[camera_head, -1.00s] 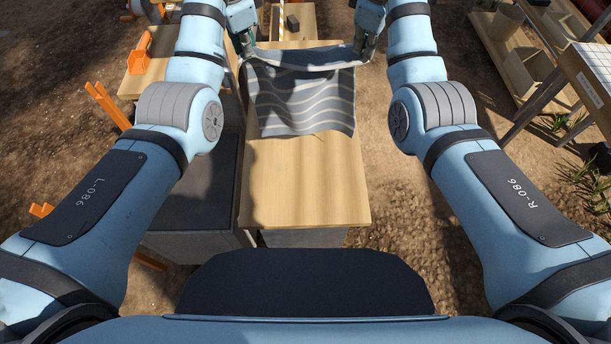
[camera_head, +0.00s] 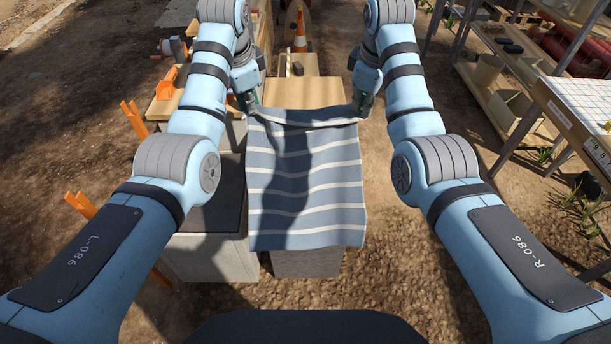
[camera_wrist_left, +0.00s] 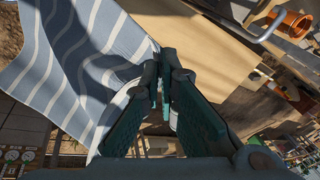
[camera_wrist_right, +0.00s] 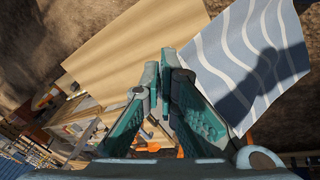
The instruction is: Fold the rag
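The rag (camera_head: 305,180) is blue-grey with white stripes. It is spread out toward me, covers the near part of the wooden tabletop and reaches past its front edge. My left gripper (camera_head: 252,107) is shut on its far left corner. My right gripper (camera_head: 361,106) is shut on its far right corner. The rag's far edge sags a little between them. In the left wrist view the fingertips (camera_wrist_left: 162,62) meet at the rag (camera_wrist_left: 80,60). In the right wrist view the fingertips (camera_wrist_right: 166,62) are closed beside the rag (camera_wrist_right: 260,55). The pinched cloth is mostly hidden there.
The wooden tabletop (camera_head: 300,92) is bare beyond the rag, with a small dark block (camera_head: 298,69) farther back. A grey cabinet (camera_head: 215,255) stands at the left. An orange part (camera_head: 168,82) lies on a side bench. Shelves (camera_head: 500,90) and a white-gridded table (camera_head: 580,100) stand at the right.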

